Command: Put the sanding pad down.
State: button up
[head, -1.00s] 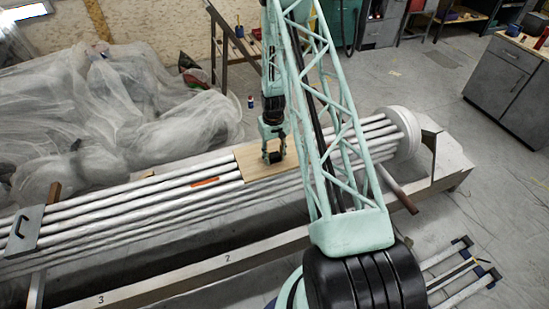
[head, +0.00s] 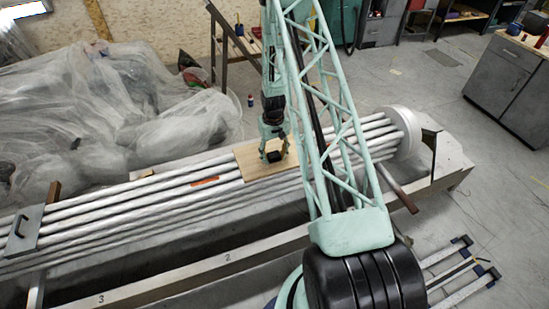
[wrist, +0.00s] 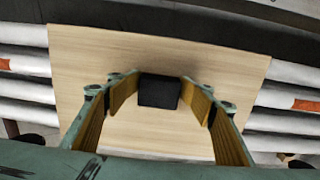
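The sanding pad is a small black block (wrist: 158,91) at the middle of a light wooden board (wrist: 110,50) in the wrist view. In the head view the pad (head: 274,157) shows dark at the bottom of my gripper (head: 275,150), over the board (head: 247,158). My gripper (wrist: 160,88) points down, and its two yellow-faced fingers flank the pad left and right. Their tips appear to touch its sides. The pad's underside is hidden, and it looks at or very near the board's surface.
The board lies across a bundle of long white pipes (head: 130,201) with an orange mark beside it. A white round end piece (head: 400,130) stands right. Sheeted clutter (head: 90,110) is behind left. Open floor lies to the right, with a grey cabinet (head: 505,75).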

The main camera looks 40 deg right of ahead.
aim_at(274, 155)
notch_tip(274, 155, up, 13)
jog(key=p, duration=0.2)
jog(key=shift+w, duration=0.15)
dwell(0.5)
jog(key=shift+f, duration=0.1)
dwell(0.4)
